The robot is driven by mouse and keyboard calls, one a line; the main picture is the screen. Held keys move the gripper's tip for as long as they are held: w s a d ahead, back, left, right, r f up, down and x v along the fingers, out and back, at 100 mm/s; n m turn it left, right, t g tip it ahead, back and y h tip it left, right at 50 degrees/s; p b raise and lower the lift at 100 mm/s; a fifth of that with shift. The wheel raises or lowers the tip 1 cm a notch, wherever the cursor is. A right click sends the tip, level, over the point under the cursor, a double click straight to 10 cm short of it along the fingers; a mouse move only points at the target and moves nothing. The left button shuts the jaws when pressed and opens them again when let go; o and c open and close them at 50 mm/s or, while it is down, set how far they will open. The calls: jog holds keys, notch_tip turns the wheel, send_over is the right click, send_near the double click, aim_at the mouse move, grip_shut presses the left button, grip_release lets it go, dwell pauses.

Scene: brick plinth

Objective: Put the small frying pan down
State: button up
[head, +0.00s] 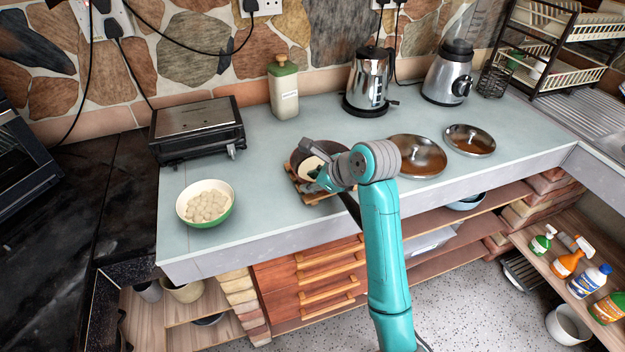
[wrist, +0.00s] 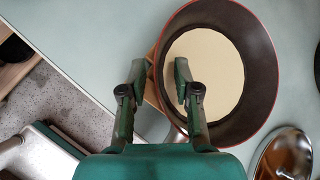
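The small frying pan (head: 307,160) has a dark wall, a cream bottom and, in the wrist view (wrist: 262,75), a reddish rim. In the head view it appears to rest on a slatted wooden trivet (head: 318,197) on the counter, partly hidden by my arm. A dark bar, perhaps its handle, shows below my gripper there. My gripper (head: 318,180) is at the pan's near side. In the wrist view my gripper (wrist: 159,75) has its fingers apart with nothing clearly held between them. The right finger overlaps the pan's inside; contact cannot be told.
A green bowl (head: 207,221) of pale round pieces stands left. A toaster (head: 197,130), a bottle (head: 284,90), a kettle (head: 369,85) and a blender (head: 447,78) stand behind. Two lids (head: 418,156) (head: 469,140) lie right. Counter is clear between bowl and trivet.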

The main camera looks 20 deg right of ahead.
jog(key=shift+r, duration=0.1)
jog(key=v, duration=1.2)
